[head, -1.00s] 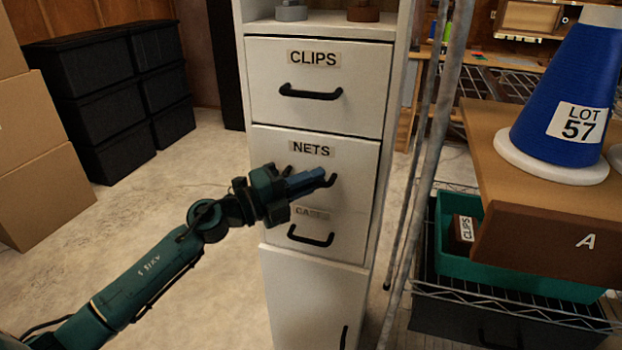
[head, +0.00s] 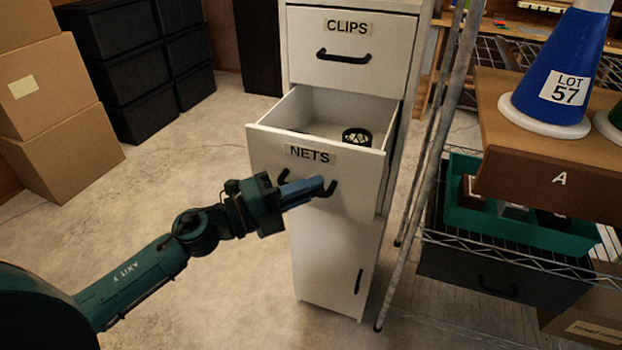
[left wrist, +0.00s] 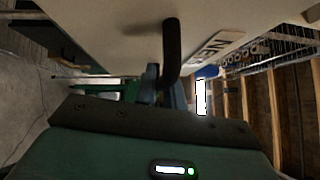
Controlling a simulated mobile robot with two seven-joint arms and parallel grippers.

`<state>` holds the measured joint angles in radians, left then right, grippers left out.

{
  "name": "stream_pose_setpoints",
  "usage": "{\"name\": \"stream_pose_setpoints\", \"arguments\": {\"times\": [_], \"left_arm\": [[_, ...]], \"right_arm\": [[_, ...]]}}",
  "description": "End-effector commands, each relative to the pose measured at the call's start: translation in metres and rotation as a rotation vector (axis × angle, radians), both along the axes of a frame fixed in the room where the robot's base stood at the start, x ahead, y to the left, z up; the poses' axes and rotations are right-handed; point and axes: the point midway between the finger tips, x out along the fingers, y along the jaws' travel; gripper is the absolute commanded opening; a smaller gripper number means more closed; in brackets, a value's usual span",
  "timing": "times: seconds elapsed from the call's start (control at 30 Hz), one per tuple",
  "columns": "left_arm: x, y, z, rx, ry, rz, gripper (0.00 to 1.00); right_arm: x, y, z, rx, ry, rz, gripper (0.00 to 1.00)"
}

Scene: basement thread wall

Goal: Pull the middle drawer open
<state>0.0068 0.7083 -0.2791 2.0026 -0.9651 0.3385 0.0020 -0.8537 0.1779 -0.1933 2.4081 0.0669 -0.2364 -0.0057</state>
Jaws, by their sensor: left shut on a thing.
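The white cabinet stands in the middle of the head view. Its middle drawer (head: 262,150), labelled NETS, is pulled out well toward me, and black round items (head: 356,138) show inside. My left gripper (head: 312,188) is shut on the black handle (head: 332,188) of this drawer. In the left wrist view the handle (left wrist: 172,45) runs down between the fingers (left wrist: 165,90), against the pale drawer front. The top drawer (head: 385,72), labelled CLIPS, is shut. My right gripper is not in view.
A metal post (head: 436,130) and wire shelf (head: 520,255) stand close on the right, with a green bin (head: 465,215) and a blue cone (head: 560,60). Cardboard boxes (head: 60,150) and black bins (head: 130,60) stand left. Floor in front is clear.

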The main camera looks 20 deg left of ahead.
Motion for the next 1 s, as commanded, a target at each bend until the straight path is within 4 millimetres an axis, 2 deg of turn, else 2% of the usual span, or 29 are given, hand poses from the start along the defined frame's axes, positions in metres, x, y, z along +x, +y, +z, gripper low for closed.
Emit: {"name": "stream_pose_setpoints", "arguments": {"times": [0.47, 0.5, 0.57, 0.83, 1.0], "left_arm": [[-0.003, 0.0, 0.0, 0.0, -0.001, 0.001, 0.0], [-0.002, 0.001, 0.0, 0.0, -0.001, 0.001, 0.14], [-0.002, 0.001, 0.0, 0.0, -0.001, 0.001, 0.19], [-0.003, 0.001, 0.0, 0.0, 0.0, 0.001, 0.2], [-0.013, 0.012, -0.004, 0.0, 0.003, 0.001, 0.2]], "right_arm": [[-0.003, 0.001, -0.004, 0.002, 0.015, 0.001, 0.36], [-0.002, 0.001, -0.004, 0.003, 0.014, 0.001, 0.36], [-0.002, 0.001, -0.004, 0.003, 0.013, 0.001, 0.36], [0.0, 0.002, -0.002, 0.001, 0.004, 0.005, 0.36], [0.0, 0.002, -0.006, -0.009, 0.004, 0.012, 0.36]]}}
